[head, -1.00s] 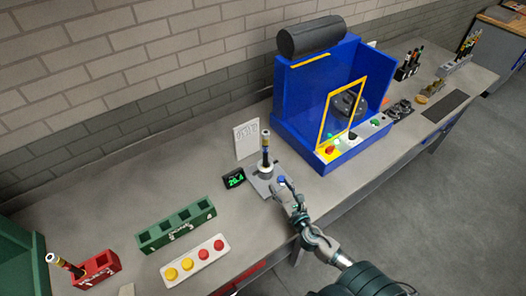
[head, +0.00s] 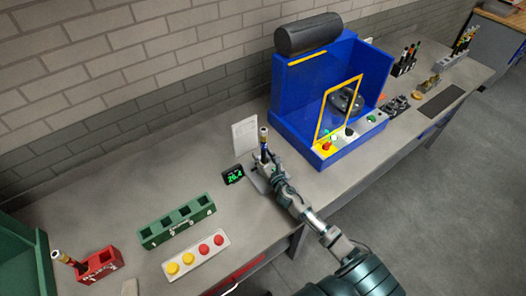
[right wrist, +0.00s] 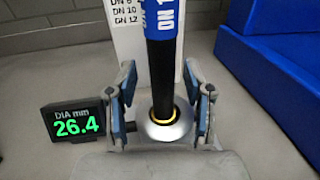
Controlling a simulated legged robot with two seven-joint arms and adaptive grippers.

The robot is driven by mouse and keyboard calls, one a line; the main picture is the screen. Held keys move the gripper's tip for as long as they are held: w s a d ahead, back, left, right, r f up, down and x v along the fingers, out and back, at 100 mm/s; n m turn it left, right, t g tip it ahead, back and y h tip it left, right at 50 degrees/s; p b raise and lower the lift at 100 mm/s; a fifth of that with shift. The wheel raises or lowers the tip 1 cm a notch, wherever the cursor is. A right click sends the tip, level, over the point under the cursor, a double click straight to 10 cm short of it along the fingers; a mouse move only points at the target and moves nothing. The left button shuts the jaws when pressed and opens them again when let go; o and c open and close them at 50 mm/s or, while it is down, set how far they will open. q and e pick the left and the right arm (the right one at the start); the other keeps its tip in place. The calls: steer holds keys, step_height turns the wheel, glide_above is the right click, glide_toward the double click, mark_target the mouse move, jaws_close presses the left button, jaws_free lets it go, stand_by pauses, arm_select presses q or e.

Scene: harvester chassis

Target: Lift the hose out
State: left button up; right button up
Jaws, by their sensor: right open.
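The hose (right wrist: 160,75) is black with a blue band lettered in white, and stands upright in the round metal seat (right wrist: 167,130) of a gauge stand. In the head view the hose (head: 263,142) stands on the bench left of the blue machine. My right gripper (right wrist: 165,85) is open, with one finger on each side of the hose and a gap on both sides. In the head view the right gripper (head: 268,163) partly hides the stand. A display (right wrist: 75,121) beside the stand reads DIA mm 26.4. My left gripper is not in view.
A white chart (head: 245,136) stands behind the hose. The blue machine (head: 300,140) is close on the right. A green rack (head: 178,225), a button panel (head: 195,257) and a red holder with another hose (head: 98,264) stand to the left.

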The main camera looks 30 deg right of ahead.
steer(key=shift+s, duration=0.1)
steer(key=c, duration=0.4)
steer(key=shift+d, duration=0.25)
jaws_close()
